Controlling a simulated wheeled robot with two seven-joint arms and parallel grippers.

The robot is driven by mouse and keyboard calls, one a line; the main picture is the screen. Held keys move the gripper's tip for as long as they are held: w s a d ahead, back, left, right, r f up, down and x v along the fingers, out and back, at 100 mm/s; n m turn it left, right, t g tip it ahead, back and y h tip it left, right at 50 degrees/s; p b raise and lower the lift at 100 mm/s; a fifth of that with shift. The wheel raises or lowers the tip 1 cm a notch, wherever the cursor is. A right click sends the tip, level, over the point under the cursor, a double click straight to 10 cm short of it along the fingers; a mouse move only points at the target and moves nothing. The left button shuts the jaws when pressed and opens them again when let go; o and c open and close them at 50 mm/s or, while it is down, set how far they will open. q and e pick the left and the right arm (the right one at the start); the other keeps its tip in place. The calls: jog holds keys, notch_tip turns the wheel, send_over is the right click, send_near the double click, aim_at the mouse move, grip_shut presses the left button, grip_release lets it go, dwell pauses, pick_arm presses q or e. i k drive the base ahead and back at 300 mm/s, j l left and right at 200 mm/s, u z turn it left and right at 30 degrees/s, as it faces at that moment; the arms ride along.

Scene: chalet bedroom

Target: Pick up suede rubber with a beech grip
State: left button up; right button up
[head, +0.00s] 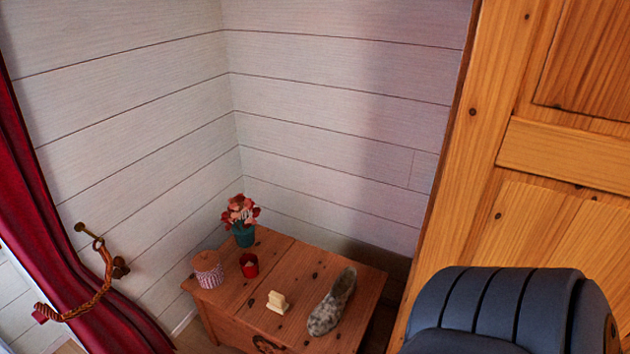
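A small pale cream and beige block (277,302), which looks like the suede rubber with its beech grip, stands on the wooden chest (232,284). It is near the front edge of the chest top, with a lower base and a raised upper part. Nothing touches it and it is fully visible. Neither of my grippers is in view. A dark ribbed part, likely of my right arm, fills the bottom right corner.
A grey felt shoe (332,303) lies just right of the block. A red cup (249,265), a patterned jar (208,270) and a potted flower (242,222) stand behind and left. Walls close the back, a wooden wardrobe (560,170) the right, a red curtain (45,230) the left.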

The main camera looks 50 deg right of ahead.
aim_at(277, 303)
jog(key=z, duration=1.2)
